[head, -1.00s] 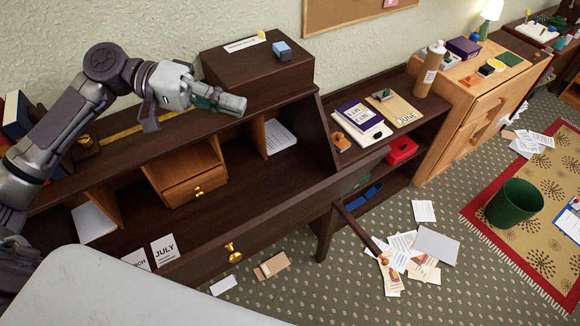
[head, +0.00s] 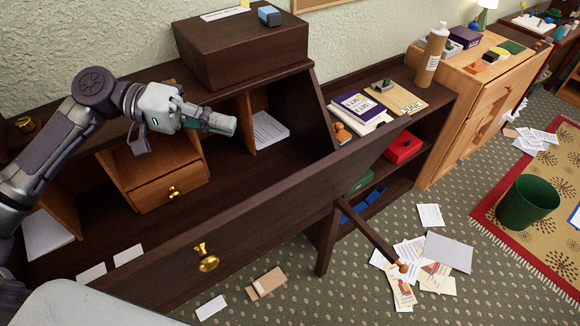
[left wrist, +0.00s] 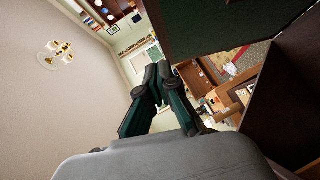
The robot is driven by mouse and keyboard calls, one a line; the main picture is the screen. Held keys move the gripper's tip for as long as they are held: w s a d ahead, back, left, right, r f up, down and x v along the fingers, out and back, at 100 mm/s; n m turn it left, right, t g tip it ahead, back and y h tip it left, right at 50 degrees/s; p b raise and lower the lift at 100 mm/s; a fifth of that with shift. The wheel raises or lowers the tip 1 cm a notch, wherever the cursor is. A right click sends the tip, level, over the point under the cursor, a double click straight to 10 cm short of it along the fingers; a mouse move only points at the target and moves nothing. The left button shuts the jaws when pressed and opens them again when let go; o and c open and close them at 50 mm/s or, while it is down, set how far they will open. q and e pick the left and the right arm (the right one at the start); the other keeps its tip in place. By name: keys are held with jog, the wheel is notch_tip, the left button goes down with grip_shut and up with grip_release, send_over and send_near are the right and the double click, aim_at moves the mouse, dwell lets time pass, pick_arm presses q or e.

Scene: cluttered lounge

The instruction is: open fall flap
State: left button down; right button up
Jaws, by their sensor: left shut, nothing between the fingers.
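A dark wooden bureau (head: 225,185) stands open in the head view, its pigeonholes and small inner drawer (head: 168,188) showing. Its fall flap (head: 290,205) appears as a long dark board across the front, standing partly open, with a brass knob (head: 208,258) on the face toward me. A loper (head: 368,235) with a wooden knob sticks out below its right part. My left gripper (head: 228,126) is shut and empty, in front of the pigeonholes and apart from the flap. Its closed fingers also show in the left wrist view (left wrist: 157,72). My right gripper is not in view.
A dark box (head: 240,50) sits on top of the bureau. A low shelf (head: 445,95) with books and a light wooden cabinet (head: 470,115) stand to the right. Papers (head: 425,260) lie on the carpet near a green bin (head: 527,202).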

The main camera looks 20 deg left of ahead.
pick_arm(q)
jog(key=p, duration=0.2)
send_near(313, 164)
jog(key=w+d, duration=0.3)
jog(key=w, duration=0.1)
jog(key=s+d, duration=0.1)
jog(key=s+d+f, duration=0.1)
jog(key=shift+s+d+f, duration=0.2)
jog(key=shift+d+f, duration=0.05)
jog(key=shift+f, duration=0.05)
jog(key=shift+s+d+f, duration=0.1)
jog(key=shift+s+d, duration=0.1)
jog(key=shift+d, duration=0.05)
